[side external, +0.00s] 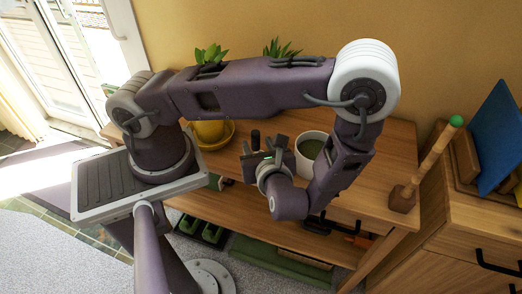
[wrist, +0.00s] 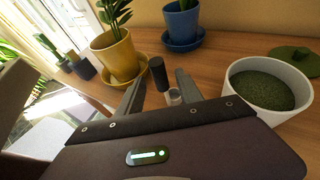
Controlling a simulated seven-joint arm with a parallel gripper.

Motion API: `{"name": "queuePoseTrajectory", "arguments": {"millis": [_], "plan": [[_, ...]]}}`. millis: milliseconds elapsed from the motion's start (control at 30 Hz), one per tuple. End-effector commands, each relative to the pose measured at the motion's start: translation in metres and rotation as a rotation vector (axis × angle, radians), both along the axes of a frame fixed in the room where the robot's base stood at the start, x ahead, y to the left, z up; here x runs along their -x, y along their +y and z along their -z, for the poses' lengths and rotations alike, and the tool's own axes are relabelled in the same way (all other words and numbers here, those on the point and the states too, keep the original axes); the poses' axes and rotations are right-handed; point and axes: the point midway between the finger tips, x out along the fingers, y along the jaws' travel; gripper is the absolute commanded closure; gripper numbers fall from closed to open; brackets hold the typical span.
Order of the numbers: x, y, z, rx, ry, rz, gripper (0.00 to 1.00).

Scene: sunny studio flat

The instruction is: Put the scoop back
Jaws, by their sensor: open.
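My gripper (wrist: 158,92) is open, with its two fingers spread apart low over the wooden table; it also shows in the side view (side external: 266,152). A dark upright cylinder (wrist: 157,73) shows between and just beyond the fingertips, and in the side view (side external: 255,139). A small pale grey cup-like piece (wrist: 174,96) is beside it, near the right finger. These may be the scoop's handle and bowl, but I cannot tell for sure. A white pot (wrist: 236,86) filled with green grains (wrist: 262,88) stands to the right. A green lid (wrist: 296,60) lies behind it.
A yellow planter (wrist: 115,55) on a saucer and a blue planter (wrist: 181,24) stand behind. Small dark pots (wrist: 82,68) are at the left. A wooden stand with a green-tipped peg (side external: 430,160) is at the table's right. The table between has some free room.

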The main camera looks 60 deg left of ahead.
Motion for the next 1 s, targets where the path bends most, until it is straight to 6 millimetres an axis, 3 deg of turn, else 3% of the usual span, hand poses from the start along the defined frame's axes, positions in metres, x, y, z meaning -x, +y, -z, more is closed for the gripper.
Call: {"name": "queuePoseTrajectory", "arguments": {"millis": [200, 367, 567, 800, 1000], "plan": [[0.008, -0.041, -0.017, 0.001, -0.002, 0.002, 0.57], [0.010, -0.049, -0.031, 0.037, -0.028, -0.051, 0.57], [0.023, -0.043, -0.102, 0.336, -0.254, -0.460, 0.57], [0.053, -0.046, -0.185, 0.865, -0.678, -1.010, 0.57], [0.066, -0.058, -0.237, 1.282, -1.032, -1.257, 0.57]]}}
